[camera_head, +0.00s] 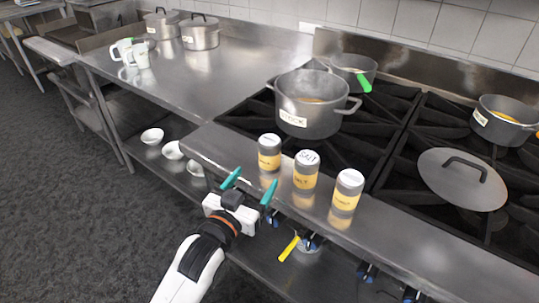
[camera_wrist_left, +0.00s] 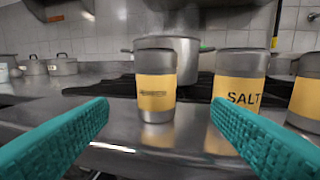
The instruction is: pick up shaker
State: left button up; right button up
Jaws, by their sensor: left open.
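The left shaker (camera_head: 269,153) stands between and beyond my open left fingertips in the wrist view (camera_wrist_left: 156,88). The middle shaker (camera_head: 306,171) reads SALT and shows right of it in the wrist view (camera_wrist_left: 241,88). The right shaker (camera_head: 347,190) is cut off at the wrist view's edge (camera_wrist_left: 305,95). My left gripper (camera_head: 250,181) has teal fingers, is open and empty, and is just short of the ledge. My right gripper is not in view.
A large pot (camera_head: 308,118) stands on the stove behind the shakers. A lid (camera_head: 461,180) lies on the burners at right. The steel counter (camera_head: 215,80) is mostly clear. White bowls (camera_head: 172,150) sit on the lower shelf.

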aim_at(266, 163)
pick_arm(q)
jog(key=x, duration=0.6)
jog(key=shift+w, duration=0.15)
jog(key=shift+r+p+x, duration=0.15)
jog(key=shift+p+x, duration=0.2)
jog(key=shift+x, duration=1)
jog(key=shift+r+p+x, duration=0.1)
jog(key=shift+p+x, duration=0.2)
jog(key=shift+x, duration=1)
jog(key=shift+a, duration=0.2)
jog(key=c, duration=1.2)
notch_tip(266, 163, up, 10)
jog(key=shift+f, duration=0.2)
notch_tip(266, 163, up, 6)
jog(key=p, duration=0.5)
jog(key=shift+f, duration=0.25)
